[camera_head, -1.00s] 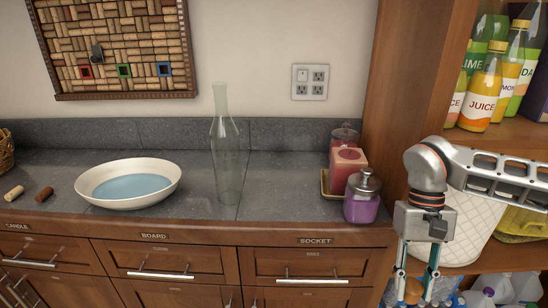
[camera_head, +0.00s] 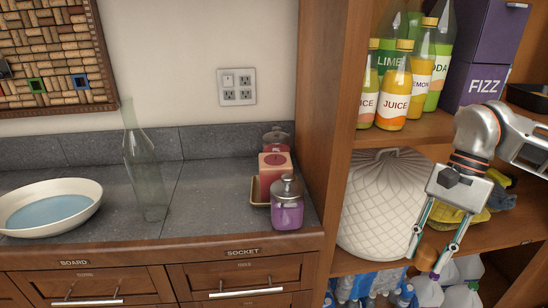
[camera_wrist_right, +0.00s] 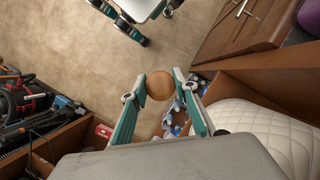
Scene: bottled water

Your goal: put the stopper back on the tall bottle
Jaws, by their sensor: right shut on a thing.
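The tall clear glass bottle (camera_head: 146,175) stands upright on the grey counter; its narrow neck shows no stopper on it. My right gripper (camera_head: 425,262) is at the right, in front of the shelf unit, well away from the bottle and lower than the counter top. It is shut on a round brown wooden stopper (camera_head: 427,257). In the right wrist view the stopper (camera_wrist_right: 160,85) sits between the two fingertips, above the floor. My left gripper does not show in the head view.
A white bowl of blue liquid (camera_head: 50,200) stands left of the bottle. A purple jar (camera_head: 287,205) and a pink candle (camera_head: 273,170) stand to its right. The upright side panel of the shelf unit (camera_head: 325,120) separates my right gripper from the counter. A white quilted container (camera_head: 380,205) is beside the gripper.

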